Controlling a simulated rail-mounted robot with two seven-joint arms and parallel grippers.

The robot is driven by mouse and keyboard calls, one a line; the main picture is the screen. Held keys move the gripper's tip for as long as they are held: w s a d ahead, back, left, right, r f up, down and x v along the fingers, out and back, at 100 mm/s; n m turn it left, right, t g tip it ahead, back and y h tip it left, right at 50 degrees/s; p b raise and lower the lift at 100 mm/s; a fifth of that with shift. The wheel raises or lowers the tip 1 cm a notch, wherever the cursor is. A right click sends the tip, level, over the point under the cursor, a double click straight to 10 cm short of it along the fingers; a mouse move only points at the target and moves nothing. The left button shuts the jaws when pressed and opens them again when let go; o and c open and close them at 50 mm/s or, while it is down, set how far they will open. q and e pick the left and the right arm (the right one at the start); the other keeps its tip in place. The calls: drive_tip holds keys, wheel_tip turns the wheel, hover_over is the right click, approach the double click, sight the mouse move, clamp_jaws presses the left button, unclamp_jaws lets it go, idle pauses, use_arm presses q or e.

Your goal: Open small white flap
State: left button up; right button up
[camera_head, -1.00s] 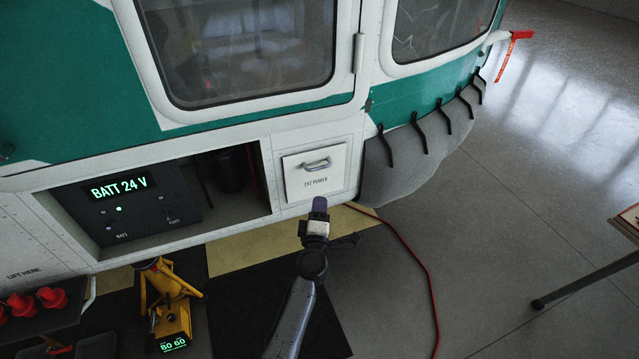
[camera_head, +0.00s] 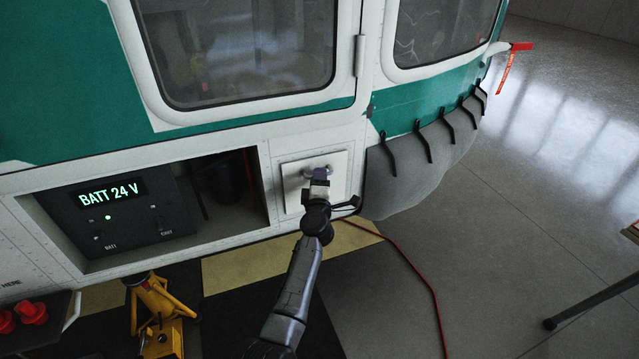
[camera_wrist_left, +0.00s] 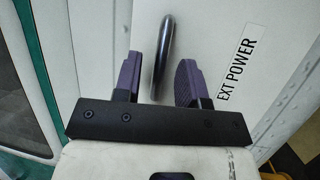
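The small white flap (camera_head: 291,196) is a square panel low on the helicopter's side, right of the open bay, and looks closed. Its grey bar handle (camera_head: 308,173) is partly hidden by my left gripper (camera_head: 319,178). In the left wrist view the flap (camera_wrist_left: 220,22) carries the label "EXT POWER". There the handle (camera_wrist_left: 164,38) stands between the two purple fingers of my left gripper (camera_wrist_left: 158,78), with a gap on each side. The left gripper is open around the handle, not clamped on it. My right gripper is not in view.
An open bay with a "BATT 24 V" panel (camera_head: 118,215) is left of the flap. A yellow jack (camera_head: 158,318) stands on the floor below it. A red cable (camera_head: 418,275) runs along the floor. A red tag (camera_head: 508,67) hangs at the right. The floor right of the flap is mostly clear.

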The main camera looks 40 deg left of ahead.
use_arm(q)
drive_tip(key=shift+w+a+r, duration=0.1)
drive_tip(key=shift+w+a, duration=0.2)
drive_tip(key=shift+w, duration=0.05)
drive_tip(key=shift+c, duration=0.3)
clamp_jaws()
